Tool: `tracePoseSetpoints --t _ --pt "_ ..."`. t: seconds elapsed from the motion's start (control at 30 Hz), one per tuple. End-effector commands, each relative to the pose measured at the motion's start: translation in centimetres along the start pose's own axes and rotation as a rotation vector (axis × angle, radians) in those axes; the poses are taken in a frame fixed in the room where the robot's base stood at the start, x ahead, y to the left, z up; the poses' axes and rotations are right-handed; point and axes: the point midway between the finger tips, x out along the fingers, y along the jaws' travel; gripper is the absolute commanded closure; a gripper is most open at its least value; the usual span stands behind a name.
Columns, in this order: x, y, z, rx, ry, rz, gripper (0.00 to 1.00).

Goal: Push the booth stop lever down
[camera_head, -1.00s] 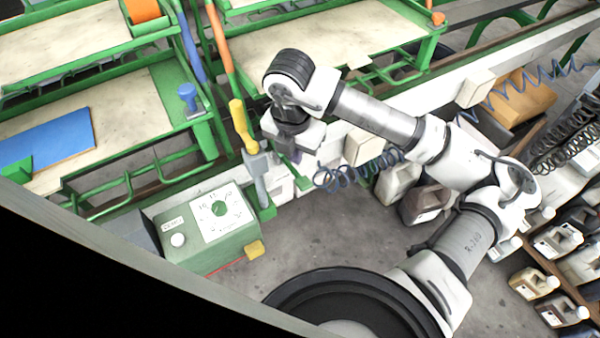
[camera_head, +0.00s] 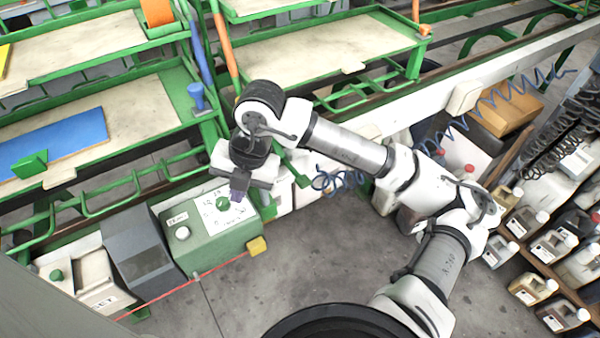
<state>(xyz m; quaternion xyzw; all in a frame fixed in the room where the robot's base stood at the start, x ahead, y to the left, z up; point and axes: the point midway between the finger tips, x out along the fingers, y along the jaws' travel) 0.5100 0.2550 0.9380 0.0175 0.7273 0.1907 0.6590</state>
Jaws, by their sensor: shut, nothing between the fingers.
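The booth stop lever does not show now; the spot where its yellow handle stood is covered by my wrist and gripper, so I cannot tell its position. My gripper (camera_head: 237,194) points down, shut and empty, with its fingertips over the upper right part of the green control box (camera_head: 220,242). Whether the gripper touches the lever or the box is hidden.
A grey box (camera_head: 140,250) and a pale box with a green button (camera_head: 57,275) stand left of the control box. Green-framed benches (camera_head: 120,115) lie behind. A yellow block (camera_head: 257,246) sits at the control box's right corner. Jugs (camera_head: 558,238) fill the right.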

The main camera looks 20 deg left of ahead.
Motion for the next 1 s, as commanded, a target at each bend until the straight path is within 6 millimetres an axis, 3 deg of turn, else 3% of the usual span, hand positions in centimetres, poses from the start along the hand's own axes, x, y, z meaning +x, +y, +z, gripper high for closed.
tracePoseSetpoints --t 0.6,0.8,1.0 --pt "-0.2 8.8 -7.8 -0.331 0.212 0.358 1.00" --pt "-0.8 10.6 -9.9 -0.407 0.263 0.453 1.00" --pt "-1.3 11.3 -10.8 -0.438 0.284 0.495 1.00"
